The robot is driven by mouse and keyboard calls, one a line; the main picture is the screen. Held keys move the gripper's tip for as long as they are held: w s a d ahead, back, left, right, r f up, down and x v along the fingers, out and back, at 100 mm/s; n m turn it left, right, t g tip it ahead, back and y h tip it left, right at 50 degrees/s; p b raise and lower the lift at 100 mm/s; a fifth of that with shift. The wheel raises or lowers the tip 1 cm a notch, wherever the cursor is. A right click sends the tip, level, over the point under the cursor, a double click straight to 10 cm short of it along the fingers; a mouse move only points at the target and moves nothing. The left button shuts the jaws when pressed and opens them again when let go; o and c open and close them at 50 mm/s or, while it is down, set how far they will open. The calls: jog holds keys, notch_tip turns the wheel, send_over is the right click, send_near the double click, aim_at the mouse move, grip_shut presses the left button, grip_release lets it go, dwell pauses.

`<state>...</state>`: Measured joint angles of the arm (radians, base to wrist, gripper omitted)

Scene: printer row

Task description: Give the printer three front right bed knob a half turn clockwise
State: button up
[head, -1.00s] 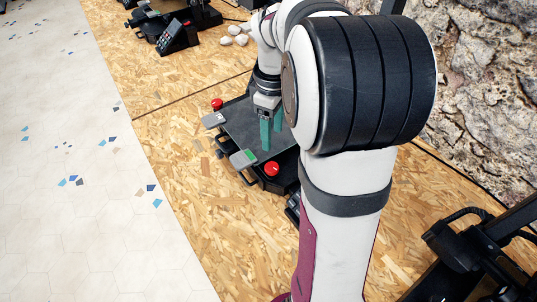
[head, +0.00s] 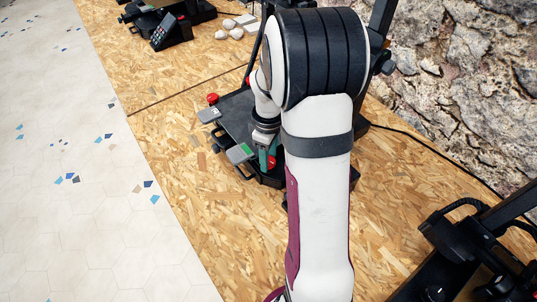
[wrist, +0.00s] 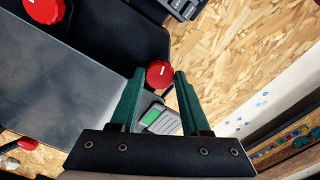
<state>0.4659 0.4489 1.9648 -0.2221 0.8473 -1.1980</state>
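A red round bed knob (wrist: 160,73) with a small white mark sits at the corner of the dark printer bed (wrist: 75,80). It lies near the grey block with the green display (wrist: 158,118). My gripper (wrist: 159,72) has two green fingers, open, with the knob showing between their tips and gaps on both sides. Whether the tips are at knob height I cannot tell. In the head view my gripper (head: 267,157) points down at the near front corner of the printer bed (head: 235,112), and the red knob (head: 272,162) shows partly behind a finger.
Other red knobs show in the wrist view at the upper left (wrist: 45,9) and lower left (wrist: 28,144). The display block (head: 240,153) stands close by my gripper. Another printer with a keypad (head: 163,32) is farther off. Wooden bench (head: 180,170) is bare in front.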

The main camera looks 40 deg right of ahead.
grip_shut()
jog(key=m, duration=0.6)
jog(key=shift+m, duration=0.4)
jog(key=m, duration=0.3)
jog(key=shift+m, duration=2.1)
jog(key=o, duration=0.5)
grip_release()
